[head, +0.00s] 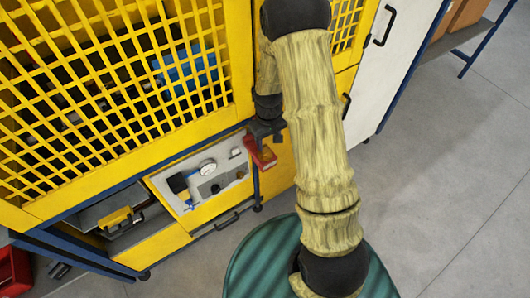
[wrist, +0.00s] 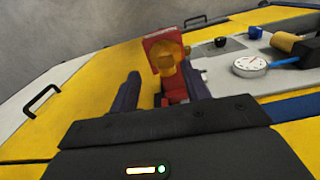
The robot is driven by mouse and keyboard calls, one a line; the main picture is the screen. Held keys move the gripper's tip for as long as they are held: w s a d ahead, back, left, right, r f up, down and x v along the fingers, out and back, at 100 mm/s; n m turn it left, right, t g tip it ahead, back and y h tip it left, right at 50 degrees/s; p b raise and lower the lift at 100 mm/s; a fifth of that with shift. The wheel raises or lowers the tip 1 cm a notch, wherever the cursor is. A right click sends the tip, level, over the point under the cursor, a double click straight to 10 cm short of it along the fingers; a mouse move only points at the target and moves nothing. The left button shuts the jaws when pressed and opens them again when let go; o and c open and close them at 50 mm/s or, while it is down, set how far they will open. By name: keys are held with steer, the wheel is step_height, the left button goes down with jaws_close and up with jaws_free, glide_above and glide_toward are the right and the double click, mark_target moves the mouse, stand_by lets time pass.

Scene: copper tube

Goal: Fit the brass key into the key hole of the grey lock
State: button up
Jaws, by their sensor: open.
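My gripper (head: 264,130) is at the cabinet's front corner, over a red block-like part (head: 262,154). In the wrist view my gripper (wrist: 161,78) has its two dark fingers apart, one on each side of the red part (wrist: 151,47). A rounded brass-yellow piece (wrist: 167,56) shows in front of the red part, between the fingers; it may be the brass key, but its shape is too blurred to be sure. I cannot tell whether a finger touches it. I cannot make out a grey lock or a key hole in either view.
A yellow machine cabinet (head: 110,195) with mesh guards fills the left. A pale panel (head: 205,182) bears a round gauge (head: 207,167) and knobs; the gauge also shows in the wrist view (wrist: 250,65). A black handle (wrist: 42,101) sticks out. Grey floor (head: 430,190) is clear on the right.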

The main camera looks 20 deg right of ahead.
mark_target(266, 146)
steer(key=shift+a+f, duration=0.2)
steer(key=shift+f, duration=0.25)
steer(key=shift+a+f+p, duration=0.15)
steer(key=shift+f+p, duration=0.25)
steer(key=shift+f, duration=0.7)
steer(key=shift+a+f+p, duration=0.1)
steer(key=shift+f+p, duration=0.3)
steer(key=shift+f, duration=0.65)
steer(key=shift+w, duration=0.1)
steer(key=shift+d, duration=0.1)
steer(key=c, duration=0.6)
jaws_close()
